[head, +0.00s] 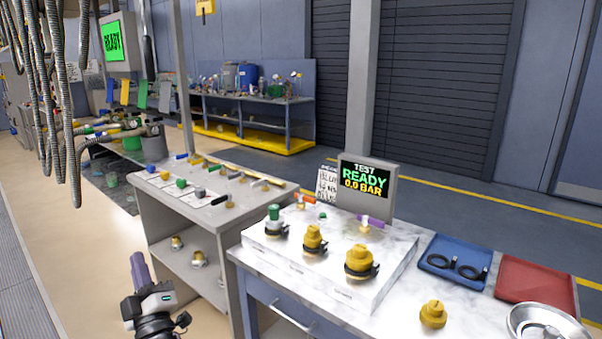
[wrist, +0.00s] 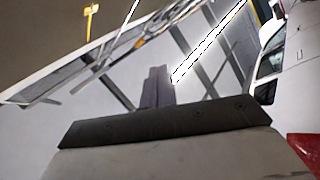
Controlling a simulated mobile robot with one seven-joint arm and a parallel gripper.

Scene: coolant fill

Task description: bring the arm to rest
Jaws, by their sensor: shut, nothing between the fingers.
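My gripper (head: 139,262) is at the lower left of the head view, pointing up, beside the grey shelf bench and apart from it. Its fingers are together with nothing between them. In the wrist view the shut fingers (wrist: 158,88) stand upright in front of a tilted, blurred background of wall and beams. Much of my arm is below the head view's lower edge.
A marble-topped bench (head: 405,303) holds yellow fittings, a test screen (head: 367,190) reading READY 0.0 BAR, a blue tray (head: 432,270) and a red tray (head: 560,285). The grey shelf bench (head: 160,215) carries fittings. Hoses (head: 65,120) hang at left. Floor left of my gripper is clear.

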